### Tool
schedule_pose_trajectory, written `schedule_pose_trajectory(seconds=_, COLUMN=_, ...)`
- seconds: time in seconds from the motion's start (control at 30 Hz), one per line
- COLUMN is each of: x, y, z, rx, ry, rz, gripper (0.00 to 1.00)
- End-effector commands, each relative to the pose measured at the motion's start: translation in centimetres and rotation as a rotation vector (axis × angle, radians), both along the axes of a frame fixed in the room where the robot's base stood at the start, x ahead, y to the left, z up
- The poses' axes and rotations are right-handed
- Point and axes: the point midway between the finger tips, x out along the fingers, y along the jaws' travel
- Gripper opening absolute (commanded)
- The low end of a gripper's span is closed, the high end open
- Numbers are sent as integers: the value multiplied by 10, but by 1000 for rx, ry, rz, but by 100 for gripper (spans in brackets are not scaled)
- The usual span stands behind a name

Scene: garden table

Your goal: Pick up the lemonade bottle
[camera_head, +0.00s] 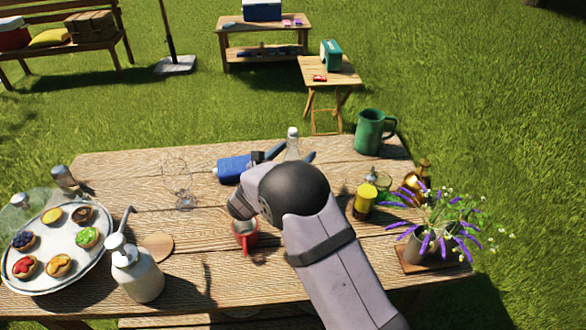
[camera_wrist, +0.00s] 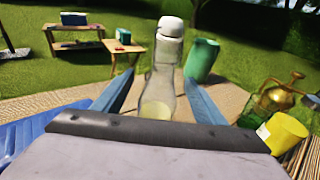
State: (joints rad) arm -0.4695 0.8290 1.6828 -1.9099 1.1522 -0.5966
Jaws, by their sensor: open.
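The lemonade bottle is clear glass with a white cap and a pale yellow liquid low inside. It stands upright near the far edge of the wooden table, partly hidden behind my arm in the head view (camera_head: 292,146). In the wrist view the bottle (camera_wrist: 163,85) stands between my two blue fingers, its lower end hidden by the gripper body. My gripper (camera_wrist: 160,88) is open, one finger on each side of the bottle, with gaps visible. In the head view my gripper (camera_head: 284,154) is at the bottle, mostly covered by my arm.
A green mug (camera_head: 370,132) stands right of the bottle. A yellow-topped jar (camera_head: 365,200) and a flower pot (camera_head: 430,248) stand right; a clear glass (camera_head: 178,180) stands left.

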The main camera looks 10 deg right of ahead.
Motion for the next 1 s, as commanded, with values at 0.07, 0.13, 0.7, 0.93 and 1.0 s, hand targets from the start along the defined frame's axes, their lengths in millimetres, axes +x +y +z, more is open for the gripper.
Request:
schedule_pose_trajectory(seconds=0.07, x=0, y=0, z=-11, rx=-2, ry=4, rz=1, gripper=65)
schedule_pose_trajectory(seconds=0.13, x=0, y=0, z=-21, rx=-2, ry=4, rz=0, gripper=65)
schedule_pose_trajectory(seconds=0.7, x=24, y=-17, z=-44, rx=0, ry=0, rz=0, gripper=65)
schedule_pose_trajectory(seconds=0.93, x=24, y=-17, z=-43, rx=0, ry=0, rz=0, gripper=39)
schedule_pose_trajectory(seconds=1.0, x=24, y=-17, z=-43, rx=0, ry=0, rz=0, gripper=22)
